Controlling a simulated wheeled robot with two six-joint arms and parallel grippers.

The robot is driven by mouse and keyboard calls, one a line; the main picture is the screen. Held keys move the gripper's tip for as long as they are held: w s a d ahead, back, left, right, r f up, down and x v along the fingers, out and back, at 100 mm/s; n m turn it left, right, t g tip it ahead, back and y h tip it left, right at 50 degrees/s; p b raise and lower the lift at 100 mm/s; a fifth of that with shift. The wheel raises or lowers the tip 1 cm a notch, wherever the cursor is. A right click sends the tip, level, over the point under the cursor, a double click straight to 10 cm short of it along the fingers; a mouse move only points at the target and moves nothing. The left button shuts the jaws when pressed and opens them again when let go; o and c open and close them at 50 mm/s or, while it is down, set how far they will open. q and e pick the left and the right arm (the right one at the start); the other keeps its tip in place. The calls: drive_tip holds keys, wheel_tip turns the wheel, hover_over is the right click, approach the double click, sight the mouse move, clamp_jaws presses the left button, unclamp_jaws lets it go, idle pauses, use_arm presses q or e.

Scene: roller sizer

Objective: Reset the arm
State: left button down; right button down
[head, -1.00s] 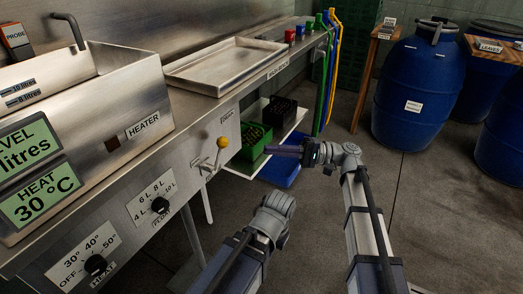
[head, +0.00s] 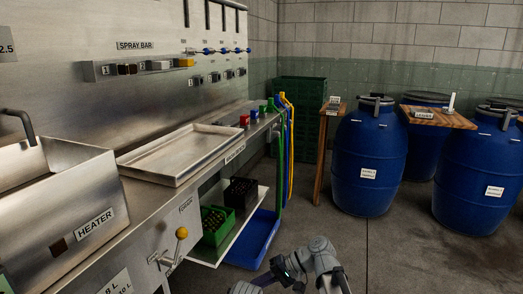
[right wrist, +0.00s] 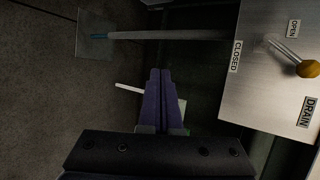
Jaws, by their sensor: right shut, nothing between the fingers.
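My right arm rises at the bottom of the head view, and its purple-fingered gripper (head: 262,281) points left, low in the picture. In the right wrist view the two purple fingers of this gripper (right wrist: 160,72) lie together, shut and empty. They are apart from the drain panel (right wrist: 255,100), whose lever has a yellow knob (right wrist: 308,69). That knob also shows in the head view (head: 181,233), left of the gripper. Of my left arm only a small grey part shows at the bottom edge; its gripper is not seen.
The steel bench holds a shallow tray (head: 178,152) and a heater tank (head: 62,200). Below are a green crate (head: 215,226), a black crate (head: 241,194) and a blue tray (head: 254,240). Blue barrels (head: 368,150) stand right. Floor between is clear.

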drive_tip(key=s+d+f+t+h, duration=0.1)
drive_tip(key=s+d+f+h, duration=0.1)
drive_tip(key=d+f+h, duration=0.3)
drive_tip(key=s+d+f+n+h, duration=0.1)
drive_tip(key=s+d+f+h, duration=0.15)
drive_tip(key=d, duration=0.55)
drive_tip(key=s+d+f+t+h, duration=0.1)
drive_tip(key=s+d+f+h, duration=0.2)
drive_tip(key=d+h, duration=0.25)
drive_tip(key=s+a+n, duration=0.4)
drive_tip(key=s+a, duration=0.1)
drive_tip(key=a, duration=0.4)
wheel_tip(320, 180, up, 36)
drive_tip(key=p, duration=3.6)
drive_tip(key=shift+s+a+g, duration=0.15)
drive_tip(key=shift+a+g, duration=0.1)
drive_tip(key=shift+g, duration=0.15)
drive_tip(key=shift+f, duration=0.1)
